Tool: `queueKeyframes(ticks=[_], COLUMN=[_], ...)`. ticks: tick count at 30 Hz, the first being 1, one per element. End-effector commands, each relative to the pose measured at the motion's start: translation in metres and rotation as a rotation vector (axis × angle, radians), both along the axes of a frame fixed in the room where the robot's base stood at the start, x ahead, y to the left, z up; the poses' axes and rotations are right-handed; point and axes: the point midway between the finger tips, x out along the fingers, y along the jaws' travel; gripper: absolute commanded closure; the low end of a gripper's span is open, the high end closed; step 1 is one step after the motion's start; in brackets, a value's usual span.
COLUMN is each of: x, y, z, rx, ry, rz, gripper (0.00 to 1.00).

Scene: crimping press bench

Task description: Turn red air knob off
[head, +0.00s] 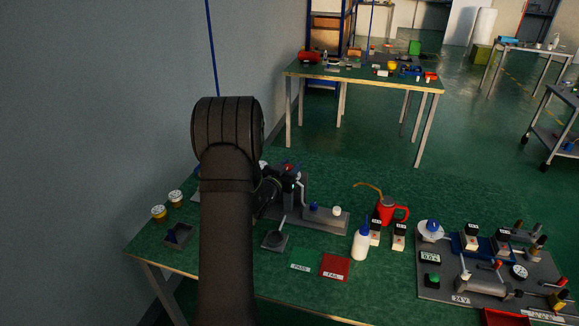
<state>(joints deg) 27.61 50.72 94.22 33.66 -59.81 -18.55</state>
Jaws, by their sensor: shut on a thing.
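A small red knob (287,168) shows at the dark press unit at the back of the near bench, just right of my arm. My gripper (280,176) is at this spot, small and dark against the press and partly hidden behind my own arm. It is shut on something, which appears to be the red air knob. The fingertips and the exact grip are too small to make out. I cannot tell which way the knob is turned.
A white bottle (361,243), a red jug (388,211) and a panel (440,288) with a gauge (519,271) stand to the right on the bench (340,290). Green and red pads (335,268) lie in front. A wall is close on the left.

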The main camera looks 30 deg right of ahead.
Motion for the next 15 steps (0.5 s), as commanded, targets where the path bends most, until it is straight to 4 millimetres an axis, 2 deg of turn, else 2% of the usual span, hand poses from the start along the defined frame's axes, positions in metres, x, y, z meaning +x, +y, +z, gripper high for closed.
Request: queueKeyframes(ticks=[6, 15], x=[-0.0002, -0.0010], y=[-0.0004, -0.0008], z=[0.0011, 0.0009], rx=[0.000, 0.001], ry=[-0.001, -0.001], rz=[-0.072, -0.082], gripper=[0.88, 0.88])
